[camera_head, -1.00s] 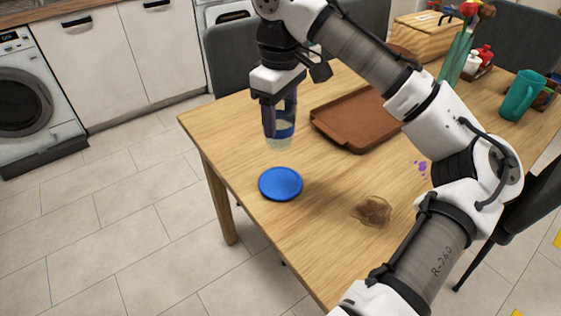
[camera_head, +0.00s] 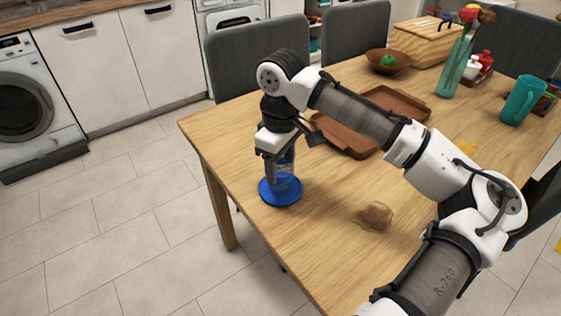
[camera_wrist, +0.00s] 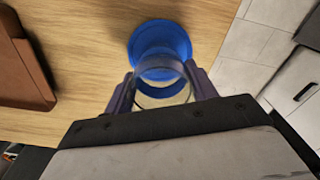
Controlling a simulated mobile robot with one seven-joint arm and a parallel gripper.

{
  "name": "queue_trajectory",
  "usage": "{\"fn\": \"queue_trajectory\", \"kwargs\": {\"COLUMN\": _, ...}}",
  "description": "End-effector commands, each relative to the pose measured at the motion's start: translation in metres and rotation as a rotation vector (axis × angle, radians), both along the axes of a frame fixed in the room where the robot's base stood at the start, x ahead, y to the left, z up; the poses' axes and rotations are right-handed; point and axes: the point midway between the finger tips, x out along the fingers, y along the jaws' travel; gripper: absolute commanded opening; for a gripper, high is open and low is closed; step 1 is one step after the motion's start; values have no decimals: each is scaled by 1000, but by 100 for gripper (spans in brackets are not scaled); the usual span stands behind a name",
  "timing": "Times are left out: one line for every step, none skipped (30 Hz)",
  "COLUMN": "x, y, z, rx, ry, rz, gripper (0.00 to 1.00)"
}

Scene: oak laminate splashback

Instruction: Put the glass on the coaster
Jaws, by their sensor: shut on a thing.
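The glass (camera_head: 284,172) is clear and upright, and it looks bluish against what is behind it. My gripper (camera_head: 278,172) is shut on the glass and holds it from above. In the wrist view the glass rim (camera_wrist: 163,92) sits between the two fingers of my gripper (camera_wrist: 162,88). The coaster (camera_head: 268,194) is a round blue disc near the table's left edge. The glass is over the coaster in both views. I cannot tell whether its base touches the coaster. The coaster also shows beyond the glass in the wrist view (camera_wrist: 160,32).
The wooden table (camera_head: 310,240) carries a brown tray (camera_head: 345,140) behind the glass. A brown see-through patch or object (camera_head: 375,216) lies to the right. A bowl (camera_head: 388,60), a wooden box (camera_head: 428,40), a green vase (camera_head: 455,68) and a teal mug (camera_head: 522,100) stand farther back.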

Motion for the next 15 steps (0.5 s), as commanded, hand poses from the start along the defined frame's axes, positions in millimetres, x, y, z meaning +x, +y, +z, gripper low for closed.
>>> {"fn": "queue_trajectory", "kwargs": {"x": 0, "y": 0, "z": 0, "rx": 0, "ry": 0, "rz": 0, "gripper": 29}}
{"fn": "queue_trajectory", "kwargs": {"x": 0, "y": 0, "z": -1, "rx": 0, "ry": 0, "rz": 0, "gripper": 29}}
{"fn": "queue_trajectory", "kwargs": {"x": 0, "y": 0, "z": -2, "rx": 0, "ry": 0, "rz": 0, "gripper": 29}}
{"fn": "queue_trajectory", "kwargs": {"x": 0, "y": 0, "z": -3, "rx": 0, "ry": 0, "rz": 0, "gripper": 29}}
{"fn": "queue_trajectory", "kwargs": {"x": 0, "y": 0, "z": -3, "rx": -1, "ry": -1, "rz": 0, "gripper": 59}}
{"fn": "queue_trajectory", "kwargs": {"x": 0, "y": 0, "z": -3, "rx": -1, "ry": 0, "rz": 0, "gripper": 64}}
{"fn": "queue_trajectory", "kwargs": {"x": 0, "y": 0, "z": -3, "rx": -1, "ry": 0, "rz": 0, "gripper": 68}}
{"fn": "queue_trajectory", "kwargs": {"x": 0, "y": 0, "z": -3, "rx": -1, "ry": 0, "rz": 0, "gripper": 72}}
{"fn": "queue_trajectory", "kwargs": {"x": 0, "y": 0, "z": -3, "rx": -1, "ry": 0, "rz": 0, "gripper": 77}}
{"fn": "queue_trajectory", "kwargs": {"x": 0, "y": 0, "z": -3, "rx": 0, "ry": 0, "rz": 0, "gripper": 78}}
{"fn": "queue_trajectory", "kwargs": {"x": 0, "y": 0, "z": -3, "rx": 0, "ry": 0, "rz": 0, "gripper": 78}}
{"fn": "queue_trajectory", "kwargs": {"x": 0, "y": 0, "z": -3, "rx": 0, "ry": 0, "rz": 0, "gripper": 78}}
{"fn": "queue_trajectory", "kwargs": {"x": 0, "y": 0, "z": -3, "rx": 0, "ry": 0, "rz": 0, "gripper": 78}}
{"fn": "queue_trajectory", "kwargs": {"x": 0, "y": 0, "z": -3, "rx": -1, "ry": 1, "rz": 0, "gripper": 78}}
{"fn": "queue_trajectory", "kwargs": {"x": 0, "y": 0, "z": -3, "rx": 0, "ry": 0, "rz": 0, "gripper": 78}}
